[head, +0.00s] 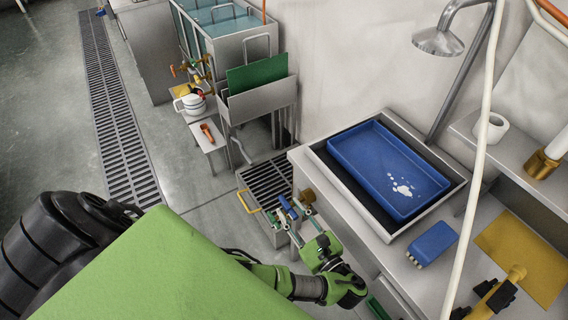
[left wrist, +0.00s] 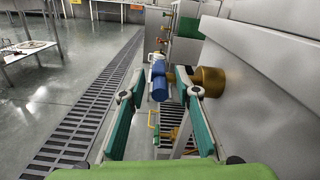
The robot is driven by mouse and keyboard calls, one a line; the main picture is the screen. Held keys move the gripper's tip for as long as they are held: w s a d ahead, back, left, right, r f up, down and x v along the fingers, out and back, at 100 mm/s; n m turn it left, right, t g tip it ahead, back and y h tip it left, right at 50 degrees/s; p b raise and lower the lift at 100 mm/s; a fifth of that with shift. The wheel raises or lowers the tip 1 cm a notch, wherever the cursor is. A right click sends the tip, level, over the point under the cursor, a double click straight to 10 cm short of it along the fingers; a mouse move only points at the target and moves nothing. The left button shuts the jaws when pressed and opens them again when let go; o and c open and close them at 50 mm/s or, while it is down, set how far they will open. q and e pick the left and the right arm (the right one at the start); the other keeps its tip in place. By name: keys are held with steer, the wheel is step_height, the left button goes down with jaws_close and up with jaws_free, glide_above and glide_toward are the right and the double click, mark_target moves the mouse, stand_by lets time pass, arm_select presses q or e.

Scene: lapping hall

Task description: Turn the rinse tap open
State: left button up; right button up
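The rinse tap shows in the left wrist view as a blue handle (left wrist: 159,82) beside a round brass fitting (left wrist: 209,82) on the grey metal side of the bench. In the head view its blue handle (head: 286,204) sits low at the left end of the sink bench, above a floor grating. My left gripper (head: 292,214) is at the tap. In the left wrist view its green-padded fingers (left wrist: 161,90) are spread, with the blue handle between them and visible gaps on both sides. I cannot tell how deep the handle sits between the fingers. My right gripper is not clearly visible.
A blue tray (head: 375,165) lies in the sink. A blue brush-like block (head: 433,243) and a yellow mat (head: 527,258) are on the bench. A pale hose (head: 484,150) hangs in front. Tanks (head: 226,35) stand behind; open floor (head: 50,110) lies left.

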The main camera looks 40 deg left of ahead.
mark_target(283, 200)
arm_select(q)
steer(key=shift+x, duration=2.4)
steer(key=shift+c, duration=0.4)
jaws_close()
